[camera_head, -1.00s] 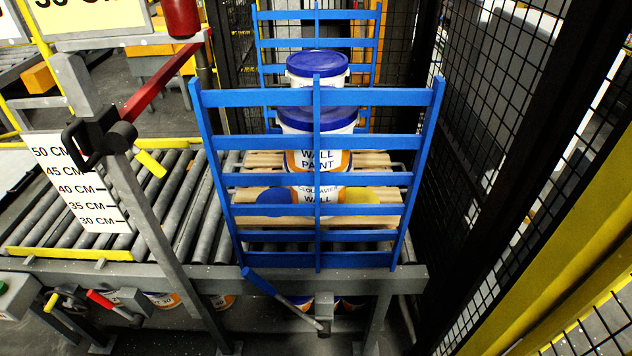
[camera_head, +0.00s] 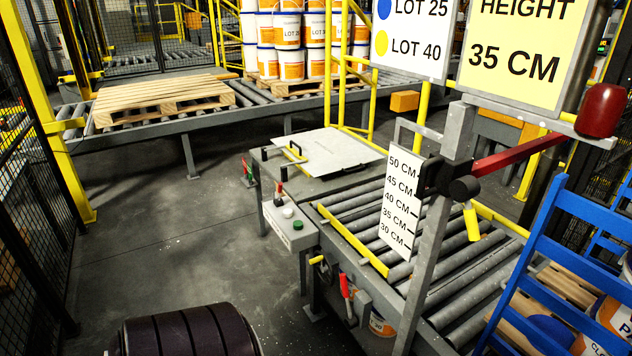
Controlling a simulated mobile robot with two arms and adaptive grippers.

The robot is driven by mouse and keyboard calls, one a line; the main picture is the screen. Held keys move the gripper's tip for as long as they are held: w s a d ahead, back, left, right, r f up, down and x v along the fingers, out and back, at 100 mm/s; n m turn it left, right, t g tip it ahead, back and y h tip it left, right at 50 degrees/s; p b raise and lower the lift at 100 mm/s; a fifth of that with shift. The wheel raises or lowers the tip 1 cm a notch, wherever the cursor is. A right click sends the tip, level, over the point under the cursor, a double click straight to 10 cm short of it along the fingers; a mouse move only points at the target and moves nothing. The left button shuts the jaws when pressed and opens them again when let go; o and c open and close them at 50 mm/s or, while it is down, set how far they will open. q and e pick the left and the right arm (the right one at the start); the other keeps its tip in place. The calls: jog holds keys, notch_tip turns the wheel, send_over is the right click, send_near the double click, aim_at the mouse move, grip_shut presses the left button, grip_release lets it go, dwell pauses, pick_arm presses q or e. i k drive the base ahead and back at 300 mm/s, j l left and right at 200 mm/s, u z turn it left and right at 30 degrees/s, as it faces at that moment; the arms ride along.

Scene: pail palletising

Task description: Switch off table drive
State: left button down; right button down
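A grey control box (camera_head: 287,238) is fixed to the near left corner of the roller table (camera_head: 425,290), in the middle of the view. On its top are a green button (camera_head: 298,225), a white button (camera_head: 288,212) and a small dark knob (camera_head: 277,200). A small lever with a red part (camera_head: 279,187) stands just behind them. I cannot tell from the box whether the drive is on. Neither of my grippers is in view.
A red-handled lever (camera_head: 346,288) sits below the table's front edge. A blue gate (camera_head: 540,240) and paint pails stand at the right. An empty pallet (camera_head: 165,98) lies on the far conveyor. The floor (camera_head: 170,220) left of the box is clear.

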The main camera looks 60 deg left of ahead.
aim_at(278, 203)
jog(key=u, duration=2.2)
